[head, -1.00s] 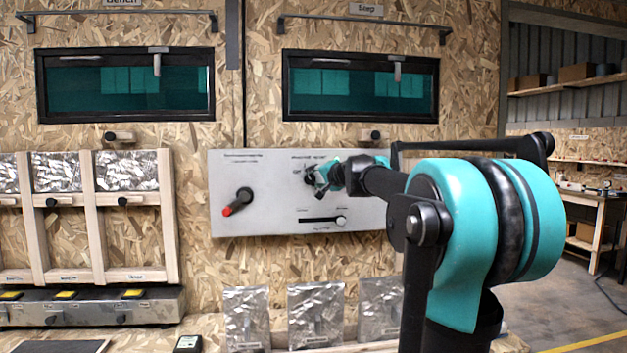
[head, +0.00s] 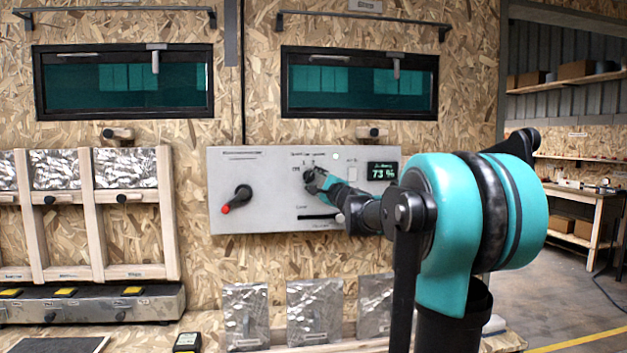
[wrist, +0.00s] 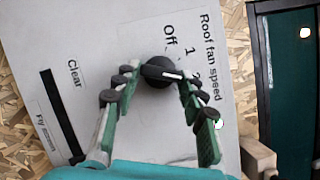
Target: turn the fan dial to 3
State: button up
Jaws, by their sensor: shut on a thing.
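The fan dial (wrist: 158,70) is a round black knob with a white line, on a grey panel (head: 235,165). In the wrist view it sits under the printed words "Roof fan speed", with Off, 1 and 2 around it. The white line points toward the 2; the mark for 3 is not visible. My gripper (wrist: 156,84) has its green, black-tipped fingers on either side of the knob and is shut on it. In the head view my gripper (head: 319,182) is at the dial and partly covers it.
A black lever with a red tip (head: 237,199) is left of the dial. A slider slot (head: 317,217) lies below it, and a display reading 73 % (head: 382,171) is at the right. Windows are above; foil-covered packs (head: 314,312) stand below.

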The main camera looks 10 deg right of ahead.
jog(key=m+t, duration=0.1)
jog(key=m, duration=0.2)
jog(key=m+t+h, duration=0.1)
jog(key=m, duration=0.1)
jog(key=m+t+h, duration=0.1)
jog(key=m, duration=0.2)
jog(key=shift+a+f+m, duration=0.2)
jog(key=shift+f+m, duration=0.1)
jog(key=shift+f, duration=0.05)
jog(key=shift+h, duration=0.4)
jog(key=o, duration=1.2)
jog(key=shift+c, duration=0.2)
jog(key=v, duration=1.2)
jog(key=shift+a+f, duration=0.1)
